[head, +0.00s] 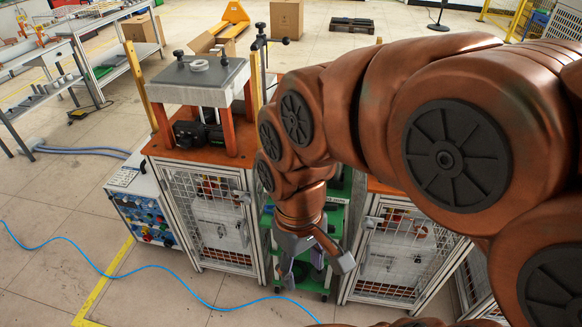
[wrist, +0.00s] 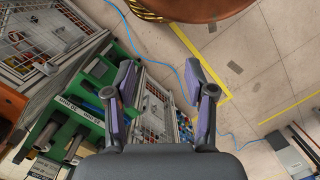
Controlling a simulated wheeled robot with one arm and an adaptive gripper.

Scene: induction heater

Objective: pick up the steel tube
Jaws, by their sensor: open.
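My gripper (head: 315,268) hangs fingers-down in front of a green cart (head: 336,215) in the head view. In the wrist view its two fingers (wrist: 157,80) are spread wide, with nothing between them. The green rack (wrist: 80,103) shows at the left of the wrist view, with size labels on its faces. Grey and dark tube-like pieces (wrist: 44,136) sit in its slots, off to the left of the fingers and apart from them. I cannot tell which of these is the steel tube. In the head view my arm and gripper hide most of the cart's contents.
Mesh-sided cabinets stand left (head: 222,222) and right (head: 395,250) of the green cart, leaving a narrow gap. A press (head: 200,85) stands on the left cabinet. A blue hose (head: 120,276) crosses the open floor in front. A control box (head: 145,205) stands at left.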

